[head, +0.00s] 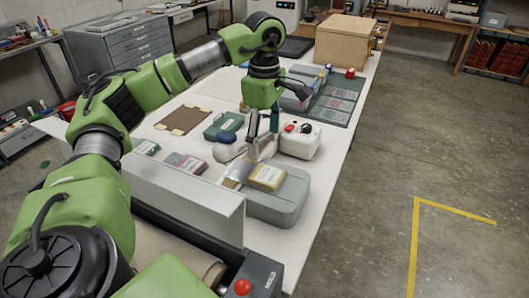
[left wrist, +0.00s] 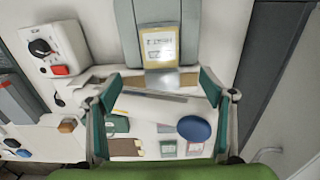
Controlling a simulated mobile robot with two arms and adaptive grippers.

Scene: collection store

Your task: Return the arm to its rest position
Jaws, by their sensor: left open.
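My left arm reaches in from the left over the white table (head: 330,120). My left gripper (head: 262,146) hangs from it, pointing down above the table, close to a grey case (head: 290,203) with a yellow-labelled packet (head: 266,176) on top. In the left wrist view the open fingers (left wrist: 160,88) stand wide apart with nothing held between them. The grey case (left wrist: 126,25) and its yellow label (left wrist: 160,43) show beyond the fingertips. My right gripper is not in view.
A white box with a black knob and red button (head: 300,143) stands just right of the gripper. A blue oval object (left wrist: 194,128), a green box (head: 216,127) and a brown-edged board (head: 184,120) lie nearby. A large tan box (head: 343,42) stands farther back. The right floor is clear.

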